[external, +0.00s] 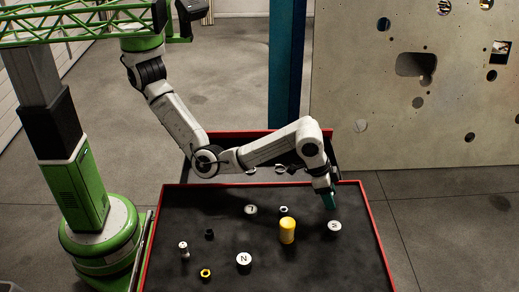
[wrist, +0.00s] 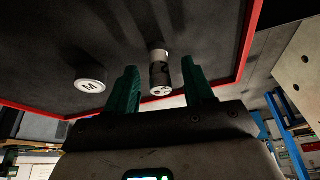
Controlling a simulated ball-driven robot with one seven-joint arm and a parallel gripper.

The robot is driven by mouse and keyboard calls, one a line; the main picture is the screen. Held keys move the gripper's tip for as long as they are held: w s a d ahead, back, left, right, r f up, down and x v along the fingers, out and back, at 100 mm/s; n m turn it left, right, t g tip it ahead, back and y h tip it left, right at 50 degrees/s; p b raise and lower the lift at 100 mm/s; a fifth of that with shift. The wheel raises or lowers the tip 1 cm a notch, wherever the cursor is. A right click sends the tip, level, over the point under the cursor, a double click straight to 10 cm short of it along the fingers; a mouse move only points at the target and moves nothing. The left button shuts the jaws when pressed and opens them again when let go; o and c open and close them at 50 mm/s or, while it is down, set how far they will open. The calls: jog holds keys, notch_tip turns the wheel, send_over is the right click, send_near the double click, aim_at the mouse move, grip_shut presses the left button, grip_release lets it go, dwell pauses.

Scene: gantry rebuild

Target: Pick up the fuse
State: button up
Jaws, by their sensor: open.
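A dark cylinder with pale ends (wrist: 160,76), which looks like the fuse, stands on the dark tray surface in the wrist view. My gripper (wrist: 160,64) is open, with one teal finger on each side of the cylinder in that view. Whether the fingers touch it cannot be told. In the external view my gripper (external: 331,206) points down near the tray's right side, just behind a white disc marked M (external: 334,227). The cylinder cannot be made out there. The disc also shows left of the fingers in the wrist view (wrist: 90,86).
The red-rimmed tray (external: 372,232) also holds a yellow cylinder (external: 287,231), a disc marked N (external: 244,260), another pale disc (external: 251,210), a small pale upright piece (external: 183,250) and several nuts. A second tray lies behind. The tray's front right is clear.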

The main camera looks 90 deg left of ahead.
jog(key=shift+x, duration=0.8)
jog(key=shift+c, duration=0.2)
grip_shut()
jog(key=shift+r, duration=0.1)
